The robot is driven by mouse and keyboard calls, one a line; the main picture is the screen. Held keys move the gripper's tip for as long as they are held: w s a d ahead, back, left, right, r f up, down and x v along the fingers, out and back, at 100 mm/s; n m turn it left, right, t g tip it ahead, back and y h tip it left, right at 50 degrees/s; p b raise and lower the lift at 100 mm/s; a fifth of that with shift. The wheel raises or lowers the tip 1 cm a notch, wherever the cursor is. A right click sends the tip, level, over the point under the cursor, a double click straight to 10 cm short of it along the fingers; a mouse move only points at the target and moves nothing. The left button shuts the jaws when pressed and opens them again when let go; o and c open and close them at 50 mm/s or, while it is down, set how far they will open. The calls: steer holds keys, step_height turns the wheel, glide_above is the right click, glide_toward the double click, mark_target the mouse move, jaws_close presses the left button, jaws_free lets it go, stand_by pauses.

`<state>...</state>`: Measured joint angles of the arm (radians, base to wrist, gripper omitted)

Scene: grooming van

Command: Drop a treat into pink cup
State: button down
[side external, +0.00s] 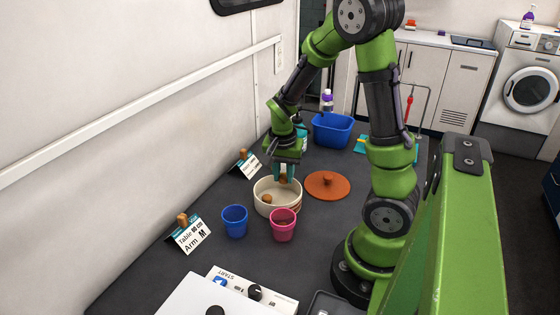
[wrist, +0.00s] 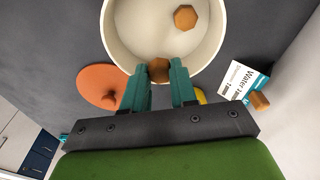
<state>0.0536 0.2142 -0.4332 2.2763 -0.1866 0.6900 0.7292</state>
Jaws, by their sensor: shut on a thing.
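A pink cup (side external: 283,226) stands on the dark table, just in front of a cream bowl (side external: 262,200). The cup is not visible in the wrist view. The bowl also shows in the wrist view (wrist: 113,40). One brown treat (side external: 266,199) lies inside the bowl, and it also shows in the wrist view (wrist: 185,17). My gripper (side external: 284,177) is over the bowl's far side, with teal fingers pointing down. In the wrist view its fingertips (wrist: 160,68) are shut on a second brown treat (wrist: 158,70).
A blue cup (side external: 235,221) stands left of the pink cup. An orange lid (side external: 327,185) lies right of the bowl. Small signs (side external: 189,235) stand along the wall. A blue tub (side external: 333,130) is farther back. Some table in front of the cups is bare.

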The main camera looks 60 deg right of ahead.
mark_target(284, 177)
step_height(284, 177, up, 5)
stand_by(0.4)
steer(key=shift+w+a+r, duration=0.1)
steer(key=shift+r, duration=0.2)
steer(key=s+a+r, duration=0.3)
steer(key=a, duration=0.2)
steer(key=s+a+r, duration=0.3)
steer(key=a, duration=0.3)
step_height(284, 177, down, 6)
steer(key=shift+w+d, duration=0.15)
steer(key=shift+d, duration=0.05)
